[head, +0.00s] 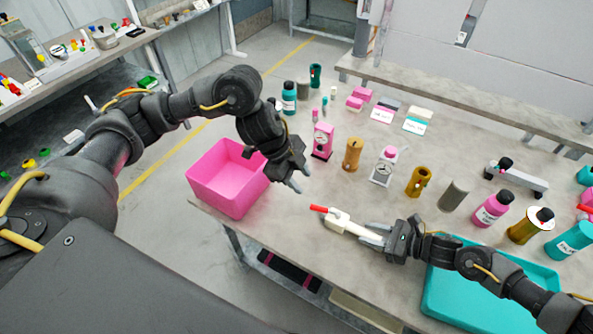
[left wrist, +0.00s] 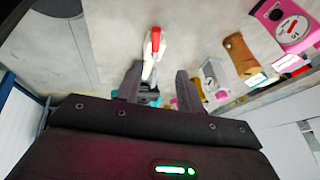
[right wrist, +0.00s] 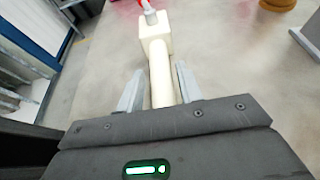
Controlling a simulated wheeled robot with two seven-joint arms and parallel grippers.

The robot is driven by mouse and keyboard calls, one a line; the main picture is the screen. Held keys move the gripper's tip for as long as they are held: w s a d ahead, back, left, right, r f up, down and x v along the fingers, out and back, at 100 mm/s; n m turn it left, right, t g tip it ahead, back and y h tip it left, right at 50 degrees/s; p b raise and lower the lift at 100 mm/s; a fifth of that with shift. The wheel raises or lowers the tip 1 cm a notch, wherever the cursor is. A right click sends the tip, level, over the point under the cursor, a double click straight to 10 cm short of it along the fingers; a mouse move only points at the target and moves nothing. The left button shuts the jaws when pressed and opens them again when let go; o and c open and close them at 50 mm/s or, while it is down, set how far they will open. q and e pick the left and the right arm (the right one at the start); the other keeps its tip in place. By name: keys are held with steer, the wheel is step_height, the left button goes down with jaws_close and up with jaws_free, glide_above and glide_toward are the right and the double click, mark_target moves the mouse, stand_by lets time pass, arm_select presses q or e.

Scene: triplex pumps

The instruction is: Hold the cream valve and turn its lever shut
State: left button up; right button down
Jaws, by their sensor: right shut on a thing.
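The cream valve (head: 345,226) is held low over or on the front part of the bench top; I cannot tell whether it touches. My right gripper (head: 376,236) is shut on its pipe end, and the pipe lies between the fingers in the right wrist view (right wrist: 160,85). The red lever (head: 319,208) is at the valve's far end and points away from the right gripper, roughly along the pipe. The lever also shows in the left wrist view (left wrist: 155,40). My left gripper (head: 298,178) is open and empty, up and left of the lever, apart from it.
A pink bin (head: 228,190) stands left of my left gripper. A teal tray (head: 440,300) lies under my right arm. A row of bottles, a pink gauge (head: 322,141) and a tan cylinder (head: 352,154) stand behind the valve. The bench around the valve is clear.

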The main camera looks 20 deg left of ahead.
arm_select(q)
steer(key=m, duration=0.1)
steer(key=w+a+m, duration=0.1)
steer(key=m, duration=0.2)
steer(key=shift+w+a+f+m, duration=0.15)
steer(key=shift+w+a+m, duration=0.15)
steer(key=shift+a, duration=0.05)
steer(key=shift+c, duration=0.5)
